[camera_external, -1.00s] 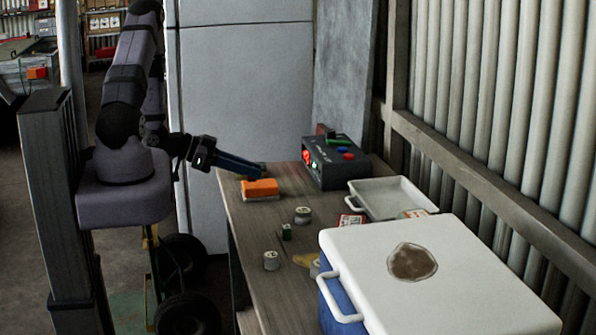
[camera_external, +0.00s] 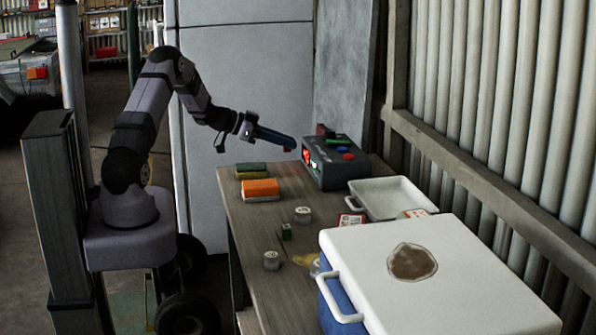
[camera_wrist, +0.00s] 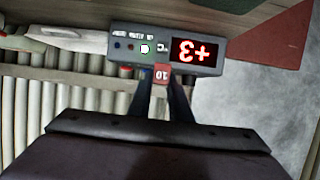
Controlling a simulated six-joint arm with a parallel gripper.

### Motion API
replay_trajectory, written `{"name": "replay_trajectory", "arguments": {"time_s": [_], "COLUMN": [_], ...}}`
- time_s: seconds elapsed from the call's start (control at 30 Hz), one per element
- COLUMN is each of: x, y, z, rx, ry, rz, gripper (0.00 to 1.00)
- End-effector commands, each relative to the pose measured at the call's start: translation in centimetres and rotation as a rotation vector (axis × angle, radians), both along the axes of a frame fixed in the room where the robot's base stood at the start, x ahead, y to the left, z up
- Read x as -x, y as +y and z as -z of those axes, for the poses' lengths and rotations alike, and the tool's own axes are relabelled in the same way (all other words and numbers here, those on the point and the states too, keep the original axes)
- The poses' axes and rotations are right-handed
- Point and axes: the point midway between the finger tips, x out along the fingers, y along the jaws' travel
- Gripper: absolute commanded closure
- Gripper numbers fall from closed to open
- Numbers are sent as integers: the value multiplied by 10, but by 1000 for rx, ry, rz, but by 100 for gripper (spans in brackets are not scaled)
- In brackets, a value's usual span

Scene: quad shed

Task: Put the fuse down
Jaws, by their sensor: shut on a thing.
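The fuse (camera_wrist: 162,74) is a small red piece marked "10", held between the fingertips of my gripper (camera_wrist: 162,88) in the wrist view. In the external view, my gripper (camera_external: 288,143) is raised above the bench, in front of and left of a dark grey device (camera_external: 335,165). Only a bit of red shows at its tip there. In the wrist view, the device (camera_wrist: 140,55) appears upside down just beyond the fuse, with a lit red display. I cannot tell whether the fuse touches it.
The wooden bench (camera_external: 250,222) holds an orange-topped block (camera_external: 260,188), a green-and-yellow block (camera_external: 250,171), white round containers (camera_external: 302,214) and a white tray (camera_external: 390,197). A blue cooler with a white lid (camera_external: 450,265) fills the front right.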

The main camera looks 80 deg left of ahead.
Motion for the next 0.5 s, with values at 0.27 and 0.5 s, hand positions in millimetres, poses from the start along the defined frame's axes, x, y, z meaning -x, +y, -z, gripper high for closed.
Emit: {"name": "replay_trajectory", "arguments": {"time_s": [0.27, 0.5], "x": [-18, -19], "y": [18, 19], "z": [-13, -5], "rx": [-1, 3], "ry": [-14, -13], "rz": [-23, -25], "gripper": [100, 100]}}
